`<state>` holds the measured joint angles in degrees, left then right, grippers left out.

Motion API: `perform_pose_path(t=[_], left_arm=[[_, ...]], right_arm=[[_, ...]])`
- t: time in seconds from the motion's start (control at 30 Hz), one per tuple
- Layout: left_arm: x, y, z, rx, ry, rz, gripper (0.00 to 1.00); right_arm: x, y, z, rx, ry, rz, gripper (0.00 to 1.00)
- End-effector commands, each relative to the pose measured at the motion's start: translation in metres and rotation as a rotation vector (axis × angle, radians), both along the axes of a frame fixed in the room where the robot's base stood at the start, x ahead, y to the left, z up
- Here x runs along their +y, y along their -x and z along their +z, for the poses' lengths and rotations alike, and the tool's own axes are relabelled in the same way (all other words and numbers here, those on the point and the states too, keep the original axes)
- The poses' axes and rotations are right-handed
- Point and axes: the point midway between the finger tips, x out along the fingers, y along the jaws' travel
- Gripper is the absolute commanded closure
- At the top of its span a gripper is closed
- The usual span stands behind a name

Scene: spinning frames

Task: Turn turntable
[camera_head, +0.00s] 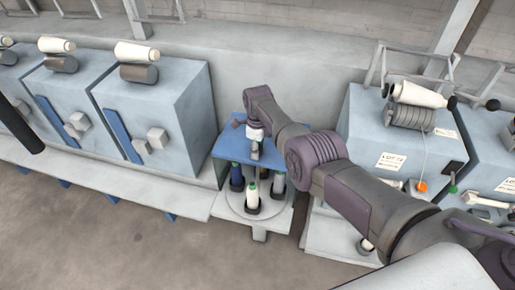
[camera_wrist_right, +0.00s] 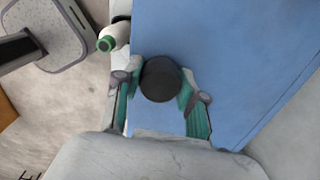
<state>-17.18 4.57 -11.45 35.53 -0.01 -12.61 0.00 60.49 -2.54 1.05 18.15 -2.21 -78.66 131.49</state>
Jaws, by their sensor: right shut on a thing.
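The turntable stands mid-view in the head view, with a blue top plate (camera_head: 229,148) over a round grey base (camera_head: 235,208). Several spools stand on the base, among them a dark blue one (camera_head: 237,177) and a white one with a green tip (camera_head: 252,196). My right gripper (camera_head: 255,152) reaches down over the blue plate from above. In the right wrist view its teal-padded fingers are shut on a round black knob (camera_wrist_right: 161,79) above the plate (camera_wrist_right: 230,60). The arm hides part of the plate's right side. My left gripper is not in view.
Blue-grey machine boxes (camera_head: 155,110) with cream bobbins stand left of the turntable. Another machine (camera_head: 390,145) with a bobbin and an orange ball stands close on the right, behind my right arm. The floor (camera_head: 100,235) in front at left is clear.

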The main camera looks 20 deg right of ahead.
Motion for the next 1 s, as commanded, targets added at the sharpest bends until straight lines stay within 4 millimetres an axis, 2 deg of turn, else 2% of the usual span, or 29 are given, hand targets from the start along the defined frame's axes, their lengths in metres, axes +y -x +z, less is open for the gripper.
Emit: perform_pose_path(t=[0.03, 0.07, 0.2, 0.5, 0.67, 0.83, 1.0], left_arm=[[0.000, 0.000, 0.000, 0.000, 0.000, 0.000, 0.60], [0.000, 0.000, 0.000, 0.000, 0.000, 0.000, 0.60], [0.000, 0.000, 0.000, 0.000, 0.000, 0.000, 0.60], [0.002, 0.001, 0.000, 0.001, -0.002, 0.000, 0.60], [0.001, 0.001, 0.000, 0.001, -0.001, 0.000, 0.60], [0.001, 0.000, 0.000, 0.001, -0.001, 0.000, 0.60], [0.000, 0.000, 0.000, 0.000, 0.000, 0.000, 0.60]], right_arm=[[-0.002, -0.001, 0.002, -0.004, 0.003, 0.000, 1.00], [-0.002, -0.001, 0.002, -0.004, 0.002, 0.000, 0.55], [-0.001, -0.001, 0.001, -0.003, 0.003, 0.000, 0.34], [0.000, 0.000, 0.001, -0.001, 0.001, 0.001, 0.34], [0.000, -0.001, 0.008, -0.004, 0.000, 0.001, 0.34], [0.000, -0.001, 0.026, -0.006, -0.001, 0.001, 0.34], [0.000, -0.002, 0.065, -0.007, 0.001, 0.001, 0.34]])
